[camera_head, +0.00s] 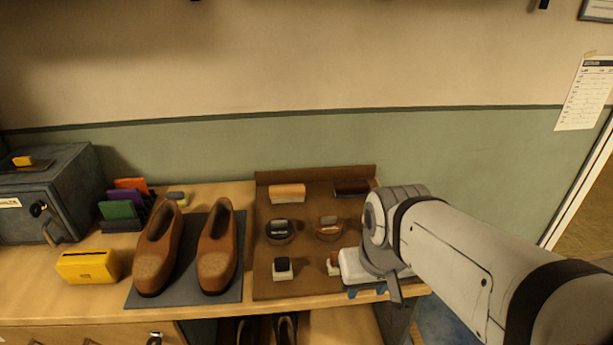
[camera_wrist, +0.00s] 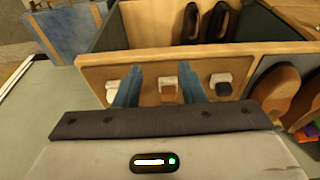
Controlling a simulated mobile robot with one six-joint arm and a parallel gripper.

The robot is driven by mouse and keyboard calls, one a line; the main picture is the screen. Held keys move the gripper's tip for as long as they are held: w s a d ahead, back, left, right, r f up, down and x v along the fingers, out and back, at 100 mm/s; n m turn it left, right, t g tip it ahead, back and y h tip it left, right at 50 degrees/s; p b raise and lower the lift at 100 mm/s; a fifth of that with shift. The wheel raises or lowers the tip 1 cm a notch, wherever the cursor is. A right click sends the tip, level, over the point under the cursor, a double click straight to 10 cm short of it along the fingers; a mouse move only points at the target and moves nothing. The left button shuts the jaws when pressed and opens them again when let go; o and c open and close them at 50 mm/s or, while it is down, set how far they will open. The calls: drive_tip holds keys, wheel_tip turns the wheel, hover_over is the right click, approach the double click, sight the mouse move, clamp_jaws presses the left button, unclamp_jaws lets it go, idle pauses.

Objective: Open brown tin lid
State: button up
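The brown tin (camera_head: 329,228) stands on the brown mat board in the head view, right of a dark tin (camera_head: 280,231). It is small there, and I cannot tell how its lid sits. My gripper (camera_head: 366,291) is at the board's front right corner, to the right and nearer the front than the brown tin. In the wrist view my gripper (camera_wrist: 160,88) has its two blue fingers well apart, with nothing held between them. A brown-topped pot (camera_wrist: 168,88) shows beyond the gap between the fingers. The brown tin does not show clearly in the wrist view.
The board (camera_head: 262,285) also bears a light brush (camera_head: 287,192), a dark brush (camera_head: 351,188) and a dark-topped pot (camera_head: 283,268). Brown shoes (camera_head: 217,255) stand left on a grey mat. A yellow box (camera_head: 88,266) and a grey safe (camera_head: 65,200) are further left.

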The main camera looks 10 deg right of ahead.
drive_tip(key=shift+o, duration=0.8)
drive_tip(key=shift+w+d, duration=0.2)
drive_tip(key=o, duration=0.4)
drive_tip(key=w+a+b, duration=0.1)
drive_tip(key=w, duration=0.6)
drive_tip(key=shift+a+r+t, duration=0.2)
drive_tip(key=shift+a+t, duration=0.05)
drive_tip(key=shift+t, duration=0.05)
drive_tip(key=t+b, duration=0.1)
drive_tip(key=b, duration=0.1)
approach(329, 217)
drive_tip(key=f, duration=0.1)
drive_tip(key=x, duration=0.8)
drive_tip(key=shift+w+r, duration=0.1)
drive_tip(key=shift+w, duration=0.05)
drive_tip(key=shift+c, duration=0.5)
